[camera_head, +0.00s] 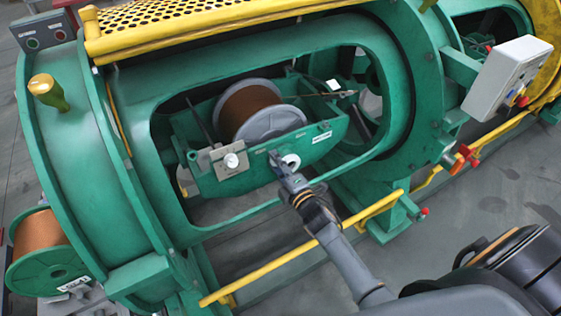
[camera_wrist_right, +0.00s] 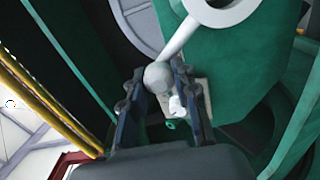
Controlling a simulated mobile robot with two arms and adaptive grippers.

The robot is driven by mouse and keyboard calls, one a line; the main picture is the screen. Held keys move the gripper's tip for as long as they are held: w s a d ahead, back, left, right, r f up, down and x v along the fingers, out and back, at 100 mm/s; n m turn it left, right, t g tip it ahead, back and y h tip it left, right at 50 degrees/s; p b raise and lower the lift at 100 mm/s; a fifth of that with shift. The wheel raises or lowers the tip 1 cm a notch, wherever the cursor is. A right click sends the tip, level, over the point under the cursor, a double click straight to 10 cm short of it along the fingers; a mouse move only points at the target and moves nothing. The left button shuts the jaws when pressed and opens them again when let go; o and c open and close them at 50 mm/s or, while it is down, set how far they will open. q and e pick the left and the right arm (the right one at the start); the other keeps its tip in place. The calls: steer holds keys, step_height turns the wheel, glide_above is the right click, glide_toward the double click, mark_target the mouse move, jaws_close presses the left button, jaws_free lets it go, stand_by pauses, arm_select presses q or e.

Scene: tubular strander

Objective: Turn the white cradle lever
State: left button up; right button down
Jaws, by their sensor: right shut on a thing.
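The white cradle lever has a round ring-shaped hub (camera_head: 291,161) on the front wall of the green cradle (camera_head: 240,177), inside the strander's window. In the right wrist view the lever's white arm (camera_wrist_right: 185,36) runs from the hub down to a rounded grey-white knob. My right gripper (camera_head: 277,162) reaches the cradle from the lower right. Its two dark fingers (camera_wrist_right: 157,75) sit on either side of the knob and are shut on it. In the head view the gripper hides most of the lever's arm. My left gripper is in neither view.
A grey-flanged spool of copper wire (camera_head: 262,110) sits in the cradle. A grey plate with a white knob (camera_head: 231,160) is left of the lever. The green window frame (camera_head: 367,163) surrounds the opening. A yellow rail (camera_head: 290,255) runs in front, below my right arm.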

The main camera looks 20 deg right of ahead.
steer(key=shift+w+a, duration=0.1)
steer(key=shift+r, duration=0.1)
stand_by(0.4)
steer(key=c, duration=1.3)
jaws_free()
steer(key=shift+o, duration=1.4)
steer(key=shift+w, duration=0.1)
steer(key=shift+w+f, duration=0.1)
steer(key=shift+f, duration=0.15)
steer(key=s+d, duration=0.1)
steer(key=s, duration=1.1)
